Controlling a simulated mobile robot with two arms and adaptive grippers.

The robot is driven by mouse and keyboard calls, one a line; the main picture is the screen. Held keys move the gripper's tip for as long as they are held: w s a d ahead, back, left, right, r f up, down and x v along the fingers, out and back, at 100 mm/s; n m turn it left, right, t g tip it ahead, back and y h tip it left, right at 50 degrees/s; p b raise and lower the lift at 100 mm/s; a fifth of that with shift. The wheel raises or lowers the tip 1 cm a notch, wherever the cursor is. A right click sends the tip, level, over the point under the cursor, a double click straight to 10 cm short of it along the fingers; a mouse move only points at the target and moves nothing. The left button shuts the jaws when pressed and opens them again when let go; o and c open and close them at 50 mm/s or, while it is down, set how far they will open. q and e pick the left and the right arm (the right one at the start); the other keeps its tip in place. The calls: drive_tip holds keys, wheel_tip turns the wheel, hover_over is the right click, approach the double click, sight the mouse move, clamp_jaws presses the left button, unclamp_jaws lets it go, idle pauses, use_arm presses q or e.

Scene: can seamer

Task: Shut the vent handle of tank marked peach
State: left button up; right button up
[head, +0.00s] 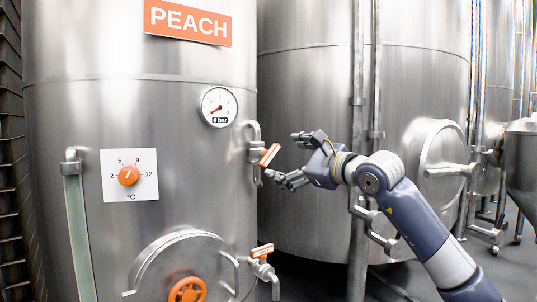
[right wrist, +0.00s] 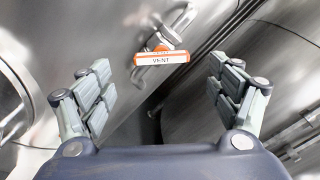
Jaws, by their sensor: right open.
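The tank marked PEACH (head: 130,60) fills the left of the head view. Its vent handle (head: 269,155) is orange and sits on a valve at the tank's right side, tilted in the head view. In the right wrist view the vent handle (right wrist: 161,58) shows its white VENT label, ahead of and between the fingertips. My right gripper (head: 286,157) is open and just right of the handle, with its fingers pointing at it; the fingers (right wrist: 162,85) look apart from it in the right wrist view. My left gripper is not in view.
A pressure gauge (head: 218,107) reading 0 bar is above left of the handle. An orange temperature knob (head: 128,175) is at the left. Another orange-handled valve (head: 263,252) is below. Vertical pipes (head: 358,120) and a second tank (head: 305,90) stand behind my right arm.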

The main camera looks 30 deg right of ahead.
sight(273, 154)
drive_tip(key=w+p, duration=0.1)
drive_tip(key=w, duration=0.3)
drive_tip(key=w+p, duration=0.1)
drive_tip(key=w, duration=0.1)
drive_tip(key=shift+a+r+p, duration=0.15)
drive_tip(key=shift+r+p, duration=0.1)
drive_tip(key=shift+p, duration=0.1)
drive_tip(key=shift+w+a+f, duration=0.1)
drive_tip(key=shift+w+f, duration=0.1)
drive_tip(key=shift+w, duration=0.6)
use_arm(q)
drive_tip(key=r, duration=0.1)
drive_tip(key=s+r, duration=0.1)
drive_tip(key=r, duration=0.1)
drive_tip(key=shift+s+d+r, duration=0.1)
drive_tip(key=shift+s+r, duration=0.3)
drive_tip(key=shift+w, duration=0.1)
use_arm(e)
drive_tip(key=shift+c, duration=0.5)
drive_tip(key=shift+s, duration=0.1)
drive_tip(key=c, duration=0.9)
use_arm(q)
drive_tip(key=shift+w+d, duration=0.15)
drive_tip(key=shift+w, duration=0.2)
use_arm(e)
drive_tip(key=shift+c, duration=0.3)
